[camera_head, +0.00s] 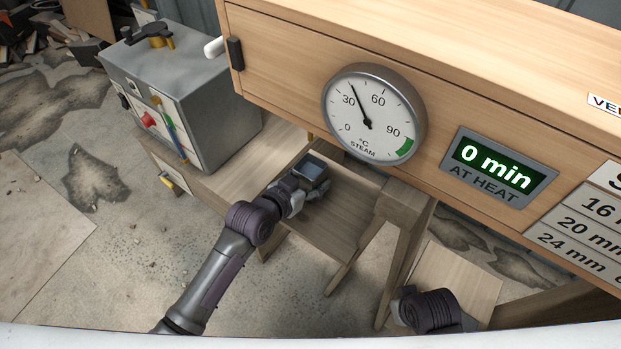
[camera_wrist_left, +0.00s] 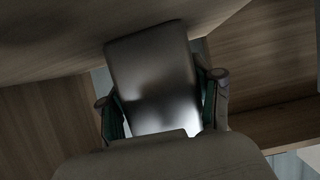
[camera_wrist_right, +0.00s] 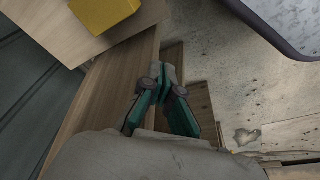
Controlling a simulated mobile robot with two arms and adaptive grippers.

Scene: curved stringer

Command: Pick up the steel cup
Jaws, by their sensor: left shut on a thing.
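The steel cup (camera_head: 311,170) is a small, squarish grey vessel with its open top upward in the head view. My left gripper (camera_head: 308,189) is shut on it, low over the wooden surface beneath the steam box. I cannot tell whether the cup touches that surface. In the left wrist view the cup (camera_wrist_left: 152,75) is a shiny grey wall between the two green-padded fingers. My right wrist shows at the bottom of the head view. In the right wrist view the right gripper (camera_wrist_right: 164,82) has its fingers together with nothing between them.
A wooden steam box (camera_head: 290,40) with a dial (camera_head: 374,111) and a "0 min" display (camera_head: 498,168) overhangs the cup. A grey metal unit (camera_head: 180,85) stands to the left. Wooden trestle legs (camera_head: 402,240) stand right of the cup. A yellow block (camera_wrist_right: 103,12) shows in the right wrist view.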

